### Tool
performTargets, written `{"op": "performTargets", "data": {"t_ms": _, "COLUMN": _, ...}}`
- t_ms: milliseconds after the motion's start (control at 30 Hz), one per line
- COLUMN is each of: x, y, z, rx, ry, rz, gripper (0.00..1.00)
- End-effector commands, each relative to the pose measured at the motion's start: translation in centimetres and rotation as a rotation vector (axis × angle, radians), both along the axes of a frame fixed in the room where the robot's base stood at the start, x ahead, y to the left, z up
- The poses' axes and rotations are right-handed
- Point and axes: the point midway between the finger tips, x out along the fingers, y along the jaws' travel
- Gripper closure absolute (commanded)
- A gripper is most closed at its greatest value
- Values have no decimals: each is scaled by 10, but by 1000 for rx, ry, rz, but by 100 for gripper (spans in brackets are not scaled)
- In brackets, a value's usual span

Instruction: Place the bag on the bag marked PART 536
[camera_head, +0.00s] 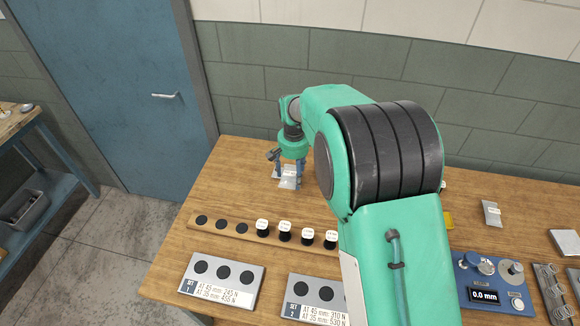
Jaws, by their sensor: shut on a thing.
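My gripper (289,170) points down near the back left of the wooden table. It is shut on a small silver-grey bag (289,182) with a pale label. The label is too small to read. I cannot tell whether a second bag lies beneath it or whether the held bag touches the table. Another grey bag (491,214) with a white label lies flat at the back right. I cannot read PART 536 on either bag. My arm hides the middle of the table.
A wooden strip (206,231) with black round spots and several white-topped black pieces lies in front of my gripper. Two grey plates, SET 1 (225,302) and SET 2 (299,314), lie nearer. A blue gauge (484,278) reads 0.0 mm at right. Coil springs (554,290) lie beside it.

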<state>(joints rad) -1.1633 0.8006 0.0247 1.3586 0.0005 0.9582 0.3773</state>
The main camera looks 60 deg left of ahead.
Motion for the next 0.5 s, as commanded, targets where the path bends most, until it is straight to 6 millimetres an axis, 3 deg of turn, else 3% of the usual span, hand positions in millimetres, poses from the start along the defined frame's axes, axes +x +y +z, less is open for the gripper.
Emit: {"op": "performTargets", "data": {"t_ms": 500, "x": 27, "y": 56, "z": -6, "rx": 2, "ry": -1, "rz": 0, "gripper": 64}}
